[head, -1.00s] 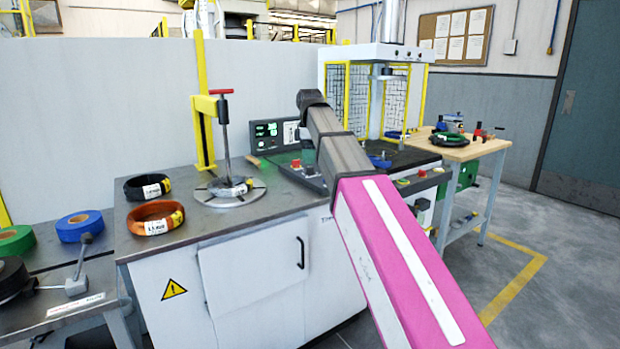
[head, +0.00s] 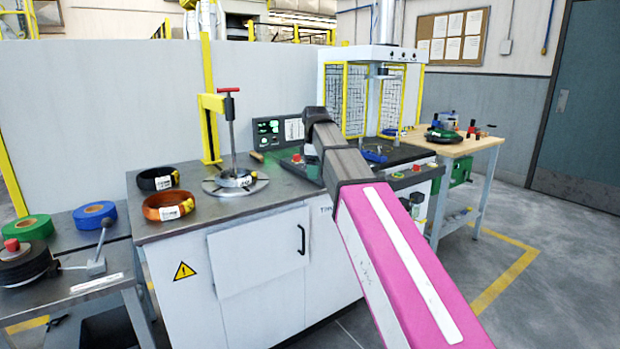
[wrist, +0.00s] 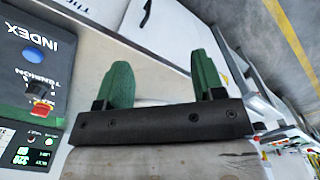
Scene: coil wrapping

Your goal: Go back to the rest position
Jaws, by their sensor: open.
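My gripper shows in the wrist view (wrist: 162,82), its two green fingers spread well apart with nothing between them. The gripper's fingers are hidden in that view.
A black coil (head: 157,179) and an orange coil (head: 168,206) lie on the bench left of the round turntable (head: 236,184) with its red-topped post. Green (head: 27,228) and blue (head: 94,215) tape rolls lie at left. A wooden table (head: 455,147) stands at right. The floor at right is clear.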

